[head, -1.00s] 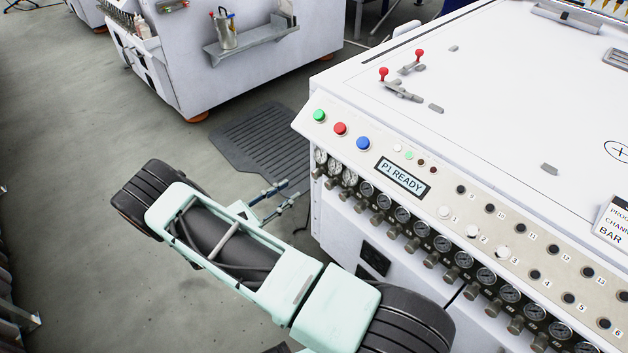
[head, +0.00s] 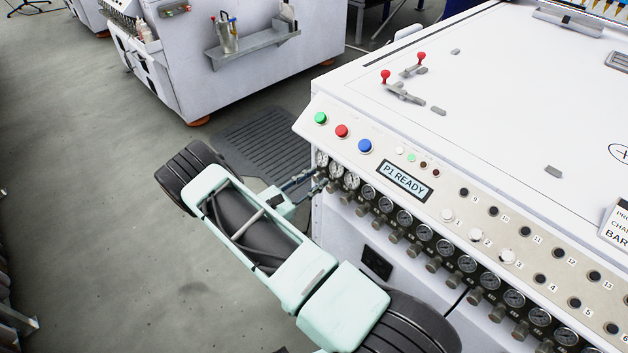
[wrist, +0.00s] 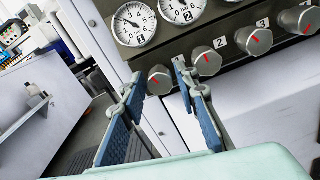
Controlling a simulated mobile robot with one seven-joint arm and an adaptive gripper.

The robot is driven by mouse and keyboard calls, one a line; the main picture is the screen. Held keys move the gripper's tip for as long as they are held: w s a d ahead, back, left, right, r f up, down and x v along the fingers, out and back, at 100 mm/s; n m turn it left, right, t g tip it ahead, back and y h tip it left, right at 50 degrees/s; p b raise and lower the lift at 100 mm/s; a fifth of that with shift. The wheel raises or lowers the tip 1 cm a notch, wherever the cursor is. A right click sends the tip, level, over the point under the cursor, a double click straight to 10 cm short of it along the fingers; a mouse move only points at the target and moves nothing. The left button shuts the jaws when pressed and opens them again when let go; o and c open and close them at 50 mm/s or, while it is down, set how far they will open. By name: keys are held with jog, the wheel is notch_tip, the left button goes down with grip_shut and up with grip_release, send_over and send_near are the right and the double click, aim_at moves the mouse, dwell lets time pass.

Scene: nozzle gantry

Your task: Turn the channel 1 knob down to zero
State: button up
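The channel 1 knob (wrist: 160,80) is the leftmost grey knob of the row in the wrist view, with a small red mark on its face. Its own number is not visible; the neighbouring knobs carry 2 and 3. My gripper (wrist: 159,72) is open, with its blue-padded fingers on either side of this knob; I cannot tell if they touch it. In the head view my gripper (head: 316,184) is at the left end of the panel and covers the knob there. A round white gauge (wrist: 134,24) sits above the knob.
The channel 2 knob (wrist: 207,60) is close to my right finger. More knobs and gauges run on to the right. The sloped panel has green, red and blue buttons (head: 342,131) and a display (head: 404,181) reading P1 READY. Open floor (head: 90,200) lies left.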

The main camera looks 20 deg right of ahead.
jog(key=shift+c, duration=0.2)
grip_shut()
jog(key=shift+n, duration=0.3)
jog(key=n+b, duration=0.1)
jog(key=n, duration=0.9)
jog(key=shift+n, duration=0.3)
jog(key=n, duration=1.1)
jog(key=shift+f+n, duration=0.1)
jog(key=shift+n, duration=0.3)
